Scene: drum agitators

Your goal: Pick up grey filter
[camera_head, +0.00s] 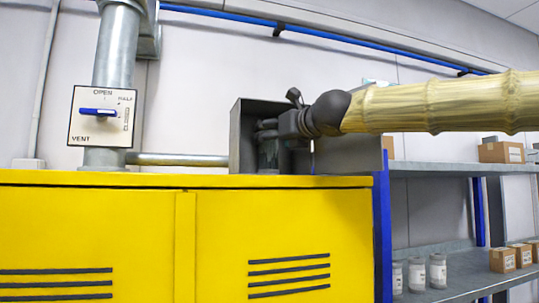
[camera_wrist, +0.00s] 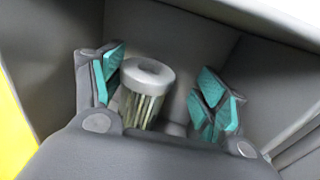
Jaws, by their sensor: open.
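The grey filter (camera_wrist: 147,88) is a short upright cylinder with a pale grey ring top and pleated, slatted sides. In the wrist view it stands between the teal-padded fingers of my gripper (camera_wrist: 158,86), nearer the left finger. My gripper is open, with a gap visible on the right side; contact on the left cannot be told. In the head view my gripper (camera_head: 266,130) reaches from the right into an open dark grey box (camera_head: 243,140). The filter (camera_head: 268,155) shows only partly there, below the fingers. Its lower part is hidden by my gripper in the wrist view.
The box stands on a yellow cabinet (camera_head: 285,220), its walls close around my gripper. A vent switch panel (camera_head: 101,116) and a metal pipe (camera_head: 118,50) are at the left. Shelves (camera_head: 450,166) at the right hold cartons (camera_head: 501,152) and jars (camera_head: 437,270).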

